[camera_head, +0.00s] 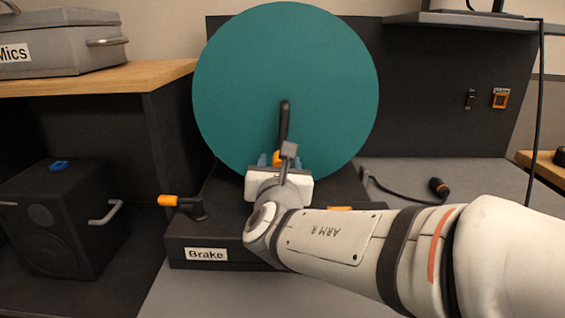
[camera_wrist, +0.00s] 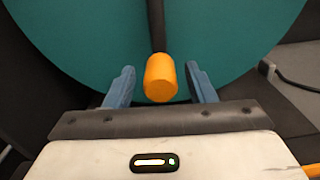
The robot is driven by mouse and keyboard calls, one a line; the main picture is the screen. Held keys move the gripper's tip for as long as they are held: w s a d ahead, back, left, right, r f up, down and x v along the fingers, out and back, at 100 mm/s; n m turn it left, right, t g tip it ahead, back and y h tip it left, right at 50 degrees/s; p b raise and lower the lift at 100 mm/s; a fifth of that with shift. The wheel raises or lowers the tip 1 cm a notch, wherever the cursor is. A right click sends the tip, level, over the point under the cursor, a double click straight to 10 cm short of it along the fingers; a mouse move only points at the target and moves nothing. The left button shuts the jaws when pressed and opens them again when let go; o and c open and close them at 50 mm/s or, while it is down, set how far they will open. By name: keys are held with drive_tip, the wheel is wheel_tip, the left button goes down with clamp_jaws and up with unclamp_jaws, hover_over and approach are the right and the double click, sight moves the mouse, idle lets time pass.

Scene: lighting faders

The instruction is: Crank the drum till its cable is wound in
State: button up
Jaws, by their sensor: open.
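The drum (camera_head: 235,75) shows as a large teal disc above a black base, and it fills the top of the wrist view (camera_wrist: 75,50). A dark crank arm (camera_head: 284,120) runs down from the disc's middle. Its orange handle (camera_wrist: 160,78) is at the lower end, mostly hidden behind my gripper in the head view. My gripper (camera_wrist: 160,86) is open, with one blue finger on each side of the handle and a gap on both sides. The drum's cable cannot be made out.
The black base (camera_head: 300,252) carries a "Brake" label (camera_head: 206,254) and an orange-tipped lever (camera_head: 180,203) at its left. A black speaker box (camera_head: 60,220) stands at left under a wooden shelf (camera_head: 100,77). A black cord with a plug (camera_head: 438,187) lies on the grey surface at right.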

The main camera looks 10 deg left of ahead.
drive_tip(key=shift+x, duration=1.6)
drive_tip(key=shift+c, duration=0.2)
